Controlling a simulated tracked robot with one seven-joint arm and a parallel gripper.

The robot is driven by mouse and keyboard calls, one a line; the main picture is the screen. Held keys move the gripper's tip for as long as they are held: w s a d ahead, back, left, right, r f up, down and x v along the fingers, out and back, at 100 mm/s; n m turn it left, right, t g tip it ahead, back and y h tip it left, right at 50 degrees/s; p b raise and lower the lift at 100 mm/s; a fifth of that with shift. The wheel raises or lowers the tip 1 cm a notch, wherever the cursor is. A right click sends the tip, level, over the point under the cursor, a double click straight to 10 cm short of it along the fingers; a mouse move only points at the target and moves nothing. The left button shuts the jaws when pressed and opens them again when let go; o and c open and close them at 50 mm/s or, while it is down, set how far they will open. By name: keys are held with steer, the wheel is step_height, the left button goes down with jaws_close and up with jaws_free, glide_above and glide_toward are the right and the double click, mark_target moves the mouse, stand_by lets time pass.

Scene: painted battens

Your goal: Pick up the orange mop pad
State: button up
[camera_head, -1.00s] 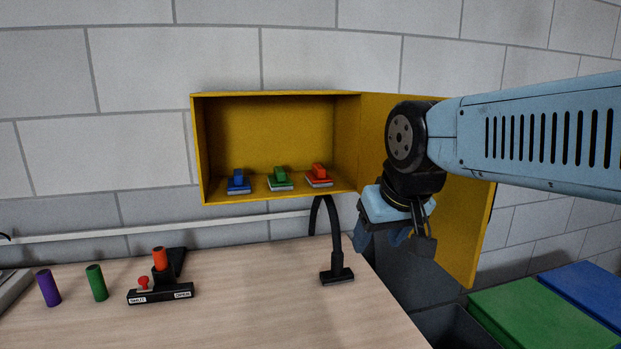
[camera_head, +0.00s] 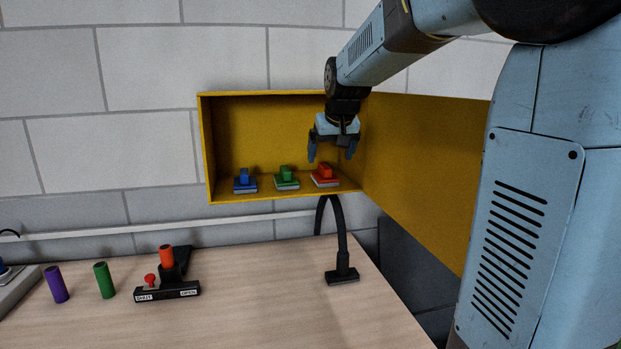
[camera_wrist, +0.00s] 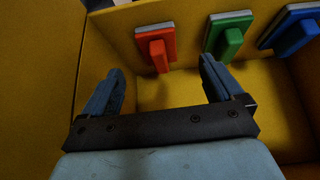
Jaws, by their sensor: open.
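The orange mop pad (camera_head: 325,181) lies on the floor of the yellow cabinet, at the right end of a row of pads, with a block handle on top. It also shows in the wrist view (camera_wrist: 142,43), at the upper middle. My gripper (camera_head: 332,158) is open and empty, pointing down just above the orange pad at the right of the cabinet opening. In the wrist view my gripper (camera_wrist: 160,75) has its two fingers wide apart, with the orange pad's handle beyond them and between them. No contact with the pad shows.
A green pad (camera_head: 286,184) and a blue pad (camera_head: 245,187) stand left of the orange one. The yellow cabinet (camera_head: 285,198) has its door (camera_head: 425,170) swung open to the right.

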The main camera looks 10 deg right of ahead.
mark_target(326, 167)
steer(key=w, duration=0.2)
steer(key=shift+w+d+f, duration=0.2)
steer(key=shift+w+f, duration=0.05)
steer(key=shift+w, duration=0.05)
steer(key=shift+x, duration=3.55)
steer(key=shift+s, duration=0.1)
steer(key=c, duration=1.1)
steer(key=shift+c, duration=0.2)
steer(key=shift+r, duration=0.2)
steer(key=shift+s+r, duration=0.1)
steer(key=shift+s, duration=0.15)
steer(key=s, duration=1.7)
steer(key=shift+s, duration=0.25)
